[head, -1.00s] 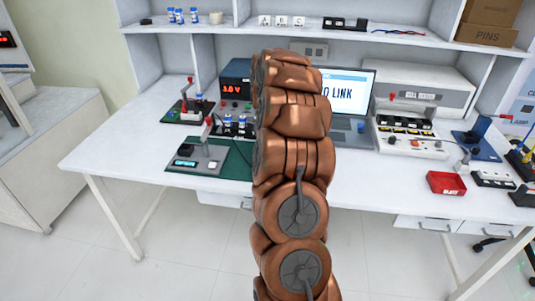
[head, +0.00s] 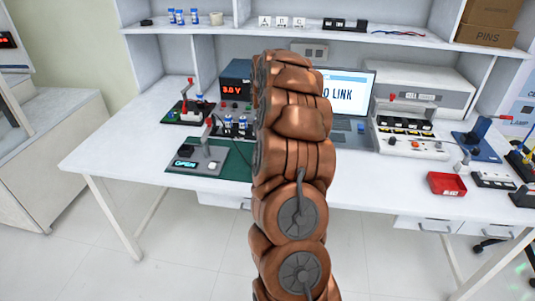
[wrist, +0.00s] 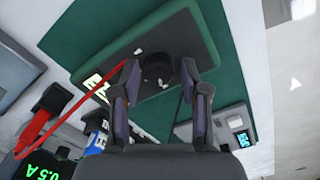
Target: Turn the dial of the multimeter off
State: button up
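The multimeter, as I take it, is a dark grey-black box (wrist: 135,40) on a green mat in the wrist view. Its lit pale display (wrist: 94,90) is partly cut off by my left finger. A round black dial (wrist: 186,74) stands on its face. My gripper (wrist: 160,74) is open, with its fingers apart over the box. The dial lies close to the right fingertip; I cannot tell whether they touch. The pointer setting is not readable. In the head view my arm hides the multimeter and my gripper.
A power supply (head: 236,88) reading 3.0 V stands behind my arm. A small grey device with a lever (head: 205,160) shows OPEN at left on the green mat (head: 238,163). The table's front left is clear.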

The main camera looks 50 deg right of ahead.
jog(key=shift+o, duration=0.6)
jog(key=shift+r, duration=0.1)
notch_tip(320, 180, up, 12)
jog(key=shift+a, duration=0.15)
dwell(0.5)
